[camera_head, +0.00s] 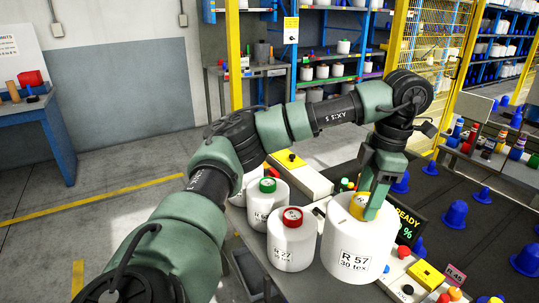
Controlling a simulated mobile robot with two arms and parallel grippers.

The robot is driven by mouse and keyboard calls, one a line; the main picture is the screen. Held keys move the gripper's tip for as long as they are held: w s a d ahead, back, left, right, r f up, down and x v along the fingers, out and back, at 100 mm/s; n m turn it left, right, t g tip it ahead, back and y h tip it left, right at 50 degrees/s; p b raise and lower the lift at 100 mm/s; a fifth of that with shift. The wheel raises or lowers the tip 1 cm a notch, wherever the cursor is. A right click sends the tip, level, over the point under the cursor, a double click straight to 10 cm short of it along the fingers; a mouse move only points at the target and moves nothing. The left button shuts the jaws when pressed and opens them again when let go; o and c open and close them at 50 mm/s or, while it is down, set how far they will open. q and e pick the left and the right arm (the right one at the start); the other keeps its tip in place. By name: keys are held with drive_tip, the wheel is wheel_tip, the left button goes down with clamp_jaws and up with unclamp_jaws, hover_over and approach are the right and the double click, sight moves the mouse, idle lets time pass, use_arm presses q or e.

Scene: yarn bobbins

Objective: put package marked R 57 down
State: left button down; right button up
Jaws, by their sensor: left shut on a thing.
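The package marked R 57 (342,246) is a large white bobbin with a yellow top and a "30 tex" label. It stands upright at the front of the grey work table, right of the other packages. My left gripper (376,196) comes down from above and is shut on its top near the yellow core. The fingertips are partly hidden. I cannot tell whether the package's base touches the table. My right gripper is not in view.
The R 27 package (291,248) with a red top is close on the left. A green-topped package (267,205) stands behind it. A display (408,228) and a yellow block (426,275) are on the right. Blue cones (455,214) stand on a dark surface beyond.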

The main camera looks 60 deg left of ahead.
use_arm(q)
drive_tip(key=shift+s+a+r, duration=0.25)
drive_tip(key=shift+s, duration=0.15)
drive_tip(key=shift+f, duration=0.25)
wheel_tip(320, 180, down, 20)
drive_tip(key=b, duration=0.1)
drive_tip(key=shift+w+r+b, duration=0.15)
drive_tip(key=shift+r+b, duration=0.05)
drive_tip(key=shift+b, duration=0.15)
drive_tip(key=c, duration=0.9)
unclamp_jaws()
drive_tip(key=shift+f, duration=0.2)
drive_tip(key=o, duration=0.4)
drive_tip(key=shift+d, duration=0.1)
